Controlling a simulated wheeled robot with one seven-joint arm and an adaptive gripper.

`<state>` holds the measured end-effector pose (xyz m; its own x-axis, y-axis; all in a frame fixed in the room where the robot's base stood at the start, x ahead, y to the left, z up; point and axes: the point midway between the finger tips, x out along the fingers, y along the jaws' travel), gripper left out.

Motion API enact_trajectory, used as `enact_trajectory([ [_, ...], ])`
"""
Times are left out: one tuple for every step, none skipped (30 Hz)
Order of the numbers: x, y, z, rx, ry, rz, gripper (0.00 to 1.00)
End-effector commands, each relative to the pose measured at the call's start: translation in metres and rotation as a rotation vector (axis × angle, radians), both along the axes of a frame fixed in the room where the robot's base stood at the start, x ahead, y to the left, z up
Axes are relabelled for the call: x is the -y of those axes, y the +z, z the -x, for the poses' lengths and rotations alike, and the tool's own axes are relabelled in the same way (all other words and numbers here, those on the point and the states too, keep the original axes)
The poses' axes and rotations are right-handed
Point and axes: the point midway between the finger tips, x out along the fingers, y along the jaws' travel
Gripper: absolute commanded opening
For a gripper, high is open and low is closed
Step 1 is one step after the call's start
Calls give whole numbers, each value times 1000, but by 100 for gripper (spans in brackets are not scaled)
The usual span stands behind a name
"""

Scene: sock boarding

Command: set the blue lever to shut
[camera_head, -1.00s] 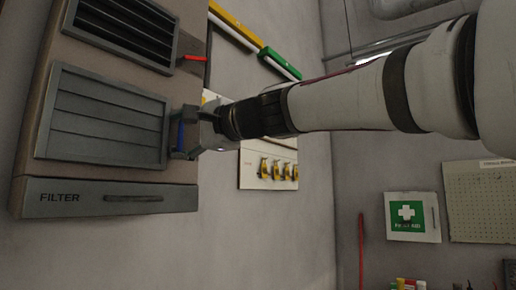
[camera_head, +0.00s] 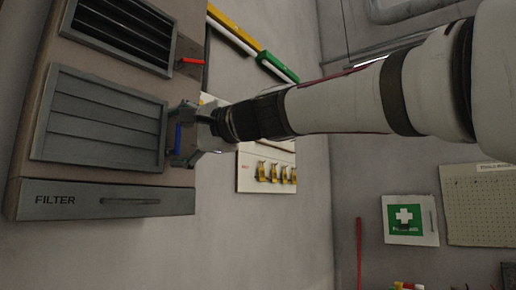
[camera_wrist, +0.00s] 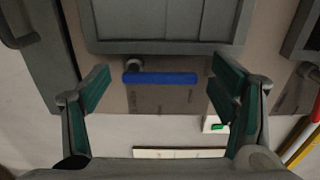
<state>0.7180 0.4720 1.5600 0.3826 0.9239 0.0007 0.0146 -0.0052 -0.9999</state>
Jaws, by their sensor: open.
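The blue lever (camera_head: 178,137) is at the right edge of the lower louvre panel (camera_head: 100,118), whose slats look flat and closed. It lies parallel to that panel edge. In the wrist view the blue lever (camera_wrist: 160,78) runs straight across, with its pivot at its left end. My gripper (camera_head: 181,134) is at the lever in the head view. In the wrist view my gripper (camera_wrist: 161,80) is open, with one green-padded finger beyond each end of the lever and visible gaps. Whether the fingers reach the lever's depth is unclear.
An upper louvre (camera_head: 122,32) has dark gaps between its slats, and its red lever (camera_head: 192,61) sticks out to the right. A drawer front marked FILTER (camera_head: 75,203) is below. A white board with yellow-handled parts (camera_head: 265,172) hangs to the right. The wall below that board is clear.

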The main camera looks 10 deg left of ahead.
Motion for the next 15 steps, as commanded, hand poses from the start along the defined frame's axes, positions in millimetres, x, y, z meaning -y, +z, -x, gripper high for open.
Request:
enact_trajectory([
  [2, 0, 1, 0, -1, 0, 78],
  [4, 1, 1, 1, -1, 0, 78],
  [7, 1, 3, 1, -2, 0, 78],
  [10, 1, 4, 1, -2, 0, 78],
  [14, 1, 5, 1, -2, 1, 78],
  [20, 1, 8, 0, -3, 0, 78],
  [25, 1, 9, 2, -5, 1, 78],
  [30, 1, 12, 1, -4, 0, 78],
  [38, 1, 15, 2, -4, 1, 78],
  [44, 1, 18, 2, -5, 1, 78],
  [49, 1, 21, 2, -4, 0, 78],
  [58, 1, 23, 2, -5, 1, 78],
  [63, 1, 26, 2, -5, 1, 78],
  [69, 1, 28, 1, -4, -1, 78],
  [75, 1, 31, 2, -3, 0, 78],
])
